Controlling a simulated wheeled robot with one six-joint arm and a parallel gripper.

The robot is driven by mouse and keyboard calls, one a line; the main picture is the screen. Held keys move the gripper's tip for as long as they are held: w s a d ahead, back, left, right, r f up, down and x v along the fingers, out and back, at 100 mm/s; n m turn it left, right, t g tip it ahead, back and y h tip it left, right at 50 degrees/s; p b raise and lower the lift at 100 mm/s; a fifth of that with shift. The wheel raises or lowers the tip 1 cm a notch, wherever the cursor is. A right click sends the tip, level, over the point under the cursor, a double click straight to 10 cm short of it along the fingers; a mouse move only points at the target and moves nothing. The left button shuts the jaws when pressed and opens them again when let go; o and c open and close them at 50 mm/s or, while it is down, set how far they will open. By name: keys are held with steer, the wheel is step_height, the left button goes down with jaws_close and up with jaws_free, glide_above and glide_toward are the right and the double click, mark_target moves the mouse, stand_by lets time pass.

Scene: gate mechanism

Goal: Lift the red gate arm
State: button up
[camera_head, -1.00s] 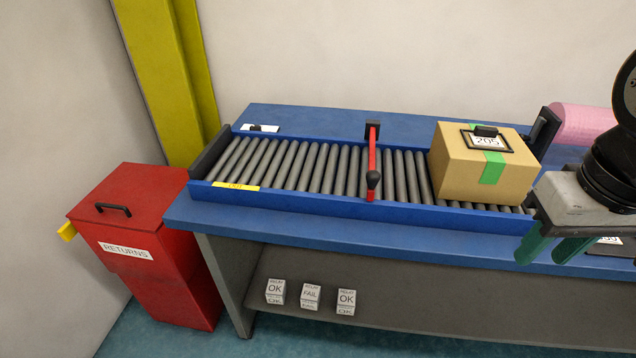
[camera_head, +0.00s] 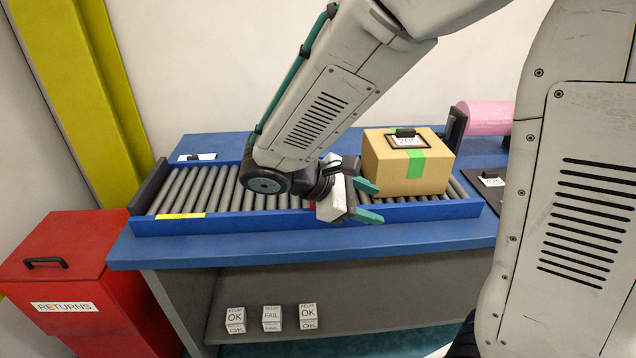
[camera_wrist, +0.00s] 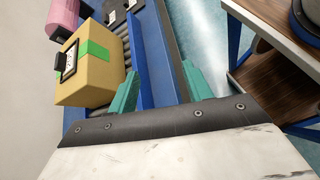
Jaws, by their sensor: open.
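The red gate arm (camera_head: 311,205) is almost wholly hidden behind my arm in the head view; only a small red patch shows by my wrist, above the conveyor's front rail. Its dark handle cannot be seen. My gripper (camera_head: 371,200) is open and empty, with teal fingers pointing right towards the box side of the conveyor. It is close to the gate arm, but I cannot tell whether they touch. In the wrist view, my gripper (camera_wrist: 162,88) has its fingers apart on either side of the blue front rail, and no red arm shows there.
A cardboard box (camera_head: 388,172) with green tape stands on the roller conveyor (camera_head: 221,187), right of my gripper; it also shows in the wrist view (camera_wrist: 95,75). The blue front rail (camera_head: 215,222) runs below. A red returns bin (camera_head: 75,290) stands at left.

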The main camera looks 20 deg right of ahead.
steer(key=w+a+f+n+t+h, duration=0.4)
steer(key=w+a+f+n+t, duration=0.35)
steer(key=w+a+n, duration=0.2)
steer(key=w+d, duration=0.2)
steer(key=w+d+r+n+t, duration=0.1)
steer(key=w+d, duration=0.1)
steer(key=w+d+r+n+t, duration=0.1)
steer(key=w+d, duration=0.1)
steer(key=w, duration=0.1)
steer(key=shift+d+h, duration=0.25)
steer(key=shift+h, duration=0.15)
jaws_close()
